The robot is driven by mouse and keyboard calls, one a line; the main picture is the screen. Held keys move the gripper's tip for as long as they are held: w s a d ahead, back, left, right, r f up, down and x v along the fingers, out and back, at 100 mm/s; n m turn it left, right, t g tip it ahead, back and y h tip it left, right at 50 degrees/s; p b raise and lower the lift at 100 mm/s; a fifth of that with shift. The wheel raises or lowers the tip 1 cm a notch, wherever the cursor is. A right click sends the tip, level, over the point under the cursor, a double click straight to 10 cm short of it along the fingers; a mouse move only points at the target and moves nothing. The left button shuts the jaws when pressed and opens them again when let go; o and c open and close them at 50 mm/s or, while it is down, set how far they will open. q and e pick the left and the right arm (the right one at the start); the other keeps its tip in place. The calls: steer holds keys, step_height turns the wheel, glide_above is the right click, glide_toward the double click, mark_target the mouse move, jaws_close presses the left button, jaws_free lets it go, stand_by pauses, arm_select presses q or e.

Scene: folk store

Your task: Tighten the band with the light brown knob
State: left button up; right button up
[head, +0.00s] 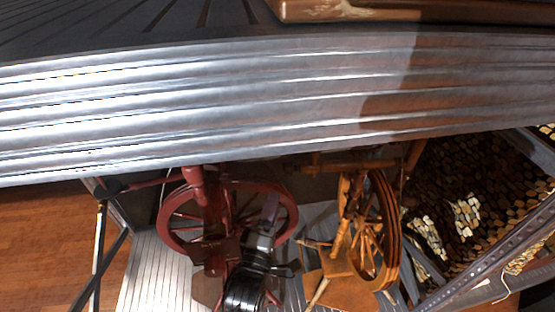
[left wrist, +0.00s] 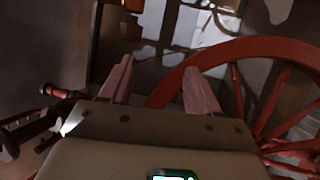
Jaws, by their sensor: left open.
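A dark red spinning wheel (head: 170,234) stands below the metal shelf in the head view. Its rim also crosses the right of the left wrist view (left wrist: 240,50). My black left arm overlaps the red wheel's lower right; its fingertips are hard to make out there. In the left wrist view my left gripper (left wrist: 158,75) is open, with nothing between its two fingers and the wheel rim just beyond the right finger. A turned reddish peg with a paler tip (left wrist: 47,89) lies to the left of the fingers. I cannot tell whether this is the light brown knob. The band is not clear.
A light orange-brown spinning wheel (head: 391,230) stands to the right of the red one. The ridged metal surface (head: 220,105) spans the picture above both. A metal rack (head: 500,245) is at the right. Wooden floor (head: 45,235) shows at the left.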

mark_target(288, 169)
arm_select(q)
steer(key=shift+m+h, duration=0.6)
steer(key=shift+m, duration=0.1)
steer(key=w+d+r, duration=0.1)
steer(key=w+r, duration=0.1)
steer(key=w, duration=0.1)
steer(key=w+d+r+b, duration=0.1)
steer(key=w+r, duration=0.1)
steer(key=w, duration=0.1)
steer(key=w+d+r+b, duration=0.1)
steer(key=w+d+r, duration=0.1)
steer(key=w, duration=0.1)
steer(key=shift+w+d+r, duration=0.1)
steer(key=shift+w+r, duration=0.05)
steer(key=shift+r, duration=0.25)
steer(key=c, duration=1)
steer(key=shift+o, duration=0.2)
steer(key=shift+b, duration=0.3)
